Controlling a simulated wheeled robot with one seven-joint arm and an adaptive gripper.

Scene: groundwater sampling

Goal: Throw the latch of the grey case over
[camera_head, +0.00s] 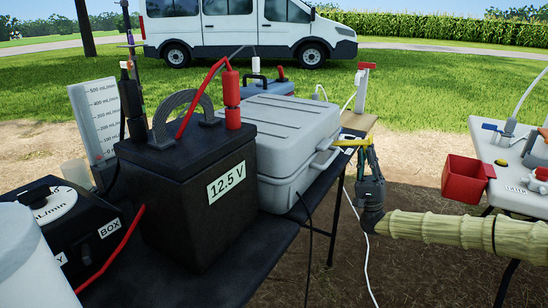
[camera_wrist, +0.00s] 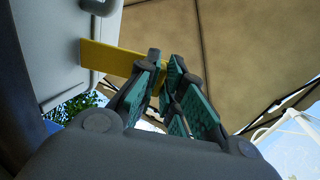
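The grey case (camera_head: 290,130) stands closed on the dark table, with a handle on its front side. Its yellow latch (camera_head: 352,143) sticks out to the right from that side. In the wrist view the latch (camera_wrist: 105,58) runs from the case wall towards my fingers, and its far end is partly hidden behind them. My gripper (camera_head: 366,150) is at the latch's outer end. In the wrist view my gripper (camera_wrist: 165,62) has its teal-padded fingers almost together at the tips. They overlap the latch; I cannot tell whether they pinch it or only touch it.
A black 12.5 V battery (camera_head: 200,190) with red and black fittings stands left of the case. A black box (camera_head: 70,230) is further left. Cables hang between the tables.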

